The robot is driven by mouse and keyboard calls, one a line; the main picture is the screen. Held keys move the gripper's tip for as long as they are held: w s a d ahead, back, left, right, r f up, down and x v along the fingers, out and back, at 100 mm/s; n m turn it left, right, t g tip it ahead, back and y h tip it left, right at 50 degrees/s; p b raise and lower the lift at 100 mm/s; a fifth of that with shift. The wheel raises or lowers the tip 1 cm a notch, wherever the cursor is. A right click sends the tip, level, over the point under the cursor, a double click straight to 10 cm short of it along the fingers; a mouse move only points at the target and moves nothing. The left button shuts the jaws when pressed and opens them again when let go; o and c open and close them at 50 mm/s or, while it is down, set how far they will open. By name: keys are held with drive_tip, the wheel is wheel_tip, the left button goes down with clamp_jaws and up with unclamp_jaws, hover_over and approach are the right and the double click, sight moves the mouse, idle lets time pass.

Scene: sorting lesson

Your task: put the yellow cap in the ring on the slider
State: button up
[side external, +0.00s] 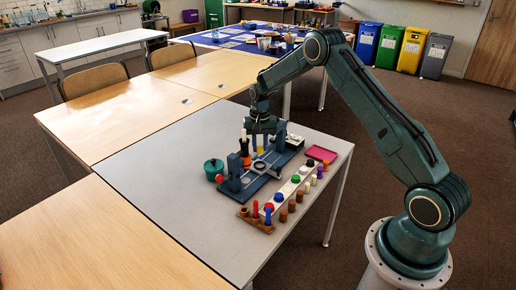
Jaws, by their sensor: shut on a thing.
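My gripper (261,134) points down over the grey table and is shut on a small yellow thing, which looks like the yellow cap (260,145). The cap is held above the dark blue slider frame (262,178). A pale grey ring (258,166) shows on the slider, below and slightly left of the cap in the picture. The gap between cap and ring is too small in this view to judge. The fingertips are small and partly merge with the dark blue parts behind them.
A white strip with coloured caps (278,199) and a brown block with pegs (254,220) lie in front. A teal pot (213,167) stands left, a pink tray (321,153) right. An upright black, white and orange piece (245,159) stands close beside my gripper. The table's left part is clear.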

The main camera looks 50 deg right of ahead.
sight(260, 166)
drive_tip(key=shift+f, duration=2.85)
drive_tip(key=shift+f, duration=0.3)
idle(0.4)
drive_tip(key=o, duration=1.4)
drive_tip(key=shift+r, duration=0.15)
drive_tip(key=shift+r, duration=3.35)
